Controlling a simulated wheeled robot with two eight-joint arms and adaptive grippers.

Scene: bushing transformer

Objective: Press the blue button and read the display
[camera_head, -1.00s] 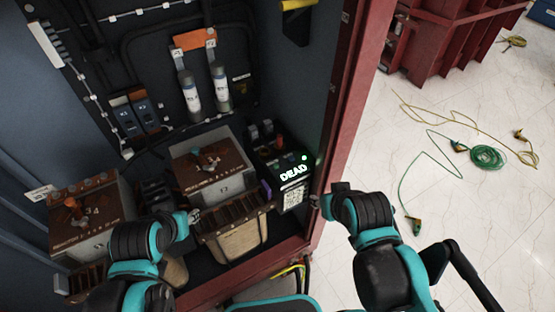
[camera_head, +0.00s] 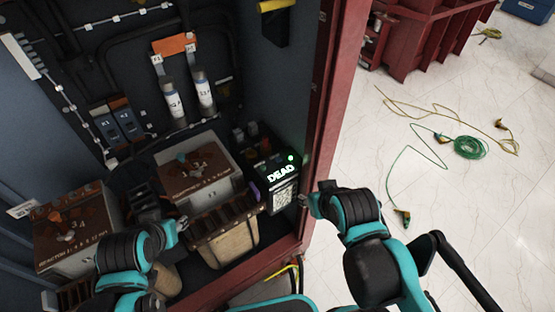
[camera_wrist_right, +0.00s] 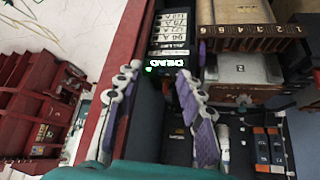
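The display (camera_head: 281,173) glows on a small black box at the cabinet's right side and reads "DEAD", with a green light (camera_head: 291,157) above it. It shows upside down in the right wrist view (camera_wrist_right: 167,62). A white label with a code is below the display. I cannot make out a blue button for certain. My right gripper (camera_head: 305,201) is just right of the box; in the wrist view its purple-padded fingers (camera_wrist_right: 155,105) are apart and empty, with the display beyond them. My left gripper (camera_head: 182,222) is near the ribbed block; its opening is unclear.
A grey unit with a brown top (camera_head: 195,172) and a ribbed block (camera_head: 225,217) stand left of the box. The cabinet's red frame (camera_head: 317,120) runs close on the right. Green cable (camera_head: 470,147) lies on the open floor.

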